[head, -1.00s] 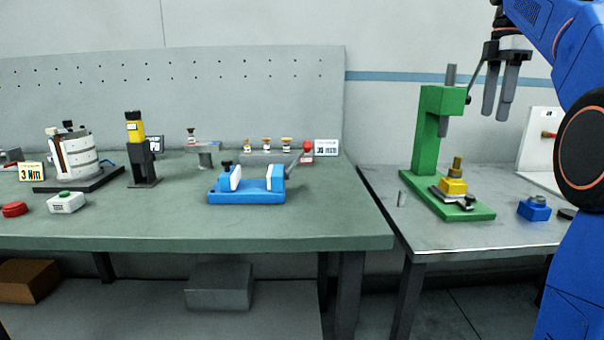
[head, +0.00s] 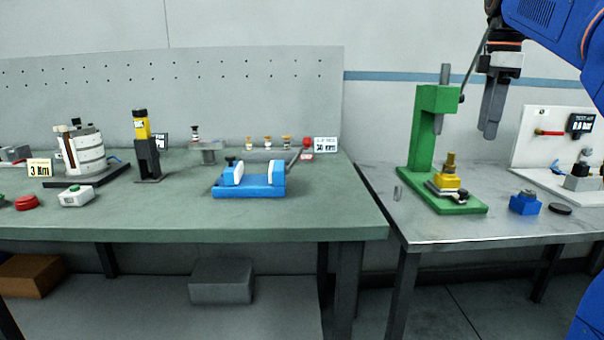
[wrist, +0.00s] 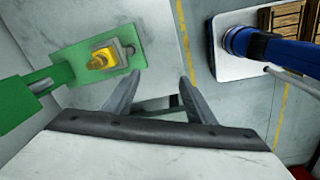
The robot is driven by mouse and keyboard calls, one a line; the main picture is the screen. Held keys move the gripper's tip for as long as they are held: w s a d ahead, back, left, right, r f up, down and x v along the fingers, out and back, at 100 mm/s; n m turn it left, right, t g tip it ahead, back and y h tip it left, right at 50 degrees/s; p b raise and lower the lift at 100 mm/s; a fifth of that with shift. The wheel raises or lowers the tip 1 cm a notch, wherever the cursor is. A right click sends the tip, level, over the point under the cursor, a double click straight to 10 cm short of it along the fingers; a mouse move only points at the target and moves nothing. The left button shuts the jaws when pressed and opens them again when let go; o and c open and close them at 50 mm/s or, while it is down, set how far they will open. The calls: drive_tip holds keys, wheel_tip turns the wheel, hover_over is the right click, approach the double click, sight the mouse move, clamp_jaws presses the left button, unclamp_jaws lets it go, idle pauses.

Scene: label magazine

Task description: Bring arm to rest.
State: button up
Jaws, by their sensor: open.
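My gripper (head: 490,108) hangs with its fingers down above the metal table, to the right of the green press (head: 424,140). It is apart from everything and holds nothing. In the wrist view my gripper (wrist: 154,95) has its two fingers well apart, with bare table edge and floor between them. The green press also shows at the left of the wrist view (wrist: 75,70), with a yellow block (wrist: 104,58) on its base. My blue arm (head: 560,35) reaches in from the upper right of the head view.
The metal table (head: 400,222) also bears a blue block (head: 525,203), a black disc (head: 560,208) and a white panel (head: 545,130) with a gauge. The green bench (head: 300,220) at left holds a blue vise (head: 250,190) and other fixtures.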

drive_tip(key=s+a+f+m+t, duration=0.1)
drive_tip(key=s+a+f+m, duration=0.3)
drive_tip(key=s+f, duration=0.5)
drive_tip(key=s+a+f+m+t, duration=0.1)
drive_tip(key=s+a+f+m, duration=0.3)
drive_tip(key=s+f, duration=0.4)
drive_tip(key=s+a+f+m+t, duration=0.2)
drive_tip(key=s+f, duration=0.7)
drive_tip(key=f, duration=1)
drive_tip(key=a+m, duration=0.2)
drive_tip(key=m, duration=0.1)
drive_tip(key=shift+s+a+f, duration=0.15)
drive_tip(key=shift+s+f, duration=0.1)
drive_tip(key=shift+s, duration=0.05)
